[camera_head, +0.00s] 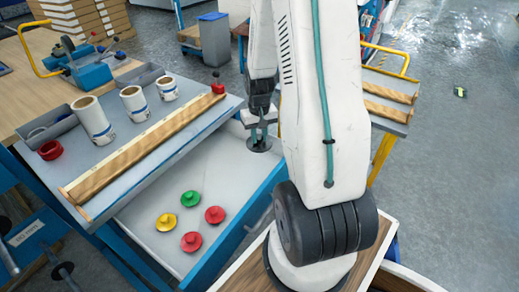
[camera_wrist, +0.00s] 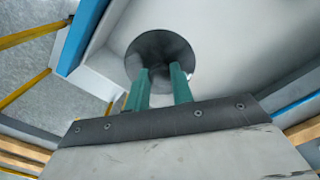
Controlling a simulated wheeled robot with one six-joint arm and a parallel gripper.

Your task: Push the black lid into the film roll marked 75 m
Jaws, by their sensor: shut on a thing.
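My gripper (camera_head: 259,132) is shut on the black lid (camera_head: 260,146), above the right end of the lower grey tray. In the wrist view the green fingers of my gripper (camera_wrist: 160,72) meet the dark round lid (camera_wrist: 158,46) near its middle. Three white film rolls stand upright on the raised grey shelf, left of my gripper: a large one (camera_head: 95,122), a middle one (camera_head: 134,104) and a small one (camera_head: 167,88). Their markings are too small to read, so I cannot tell which is 75 m.
Red (camera_head: 215,215), green (camera_head: 190,198) and yellow (camera_head: 166,222) lids lie on the lower tray (camera_head: 140,230). A wooden strip (camera_head: 140,150) edges the shelf. A red lid (camera_head: 50,149) lies at the shelf's left; another red piece (camera_head: 218,88) is at its far right.

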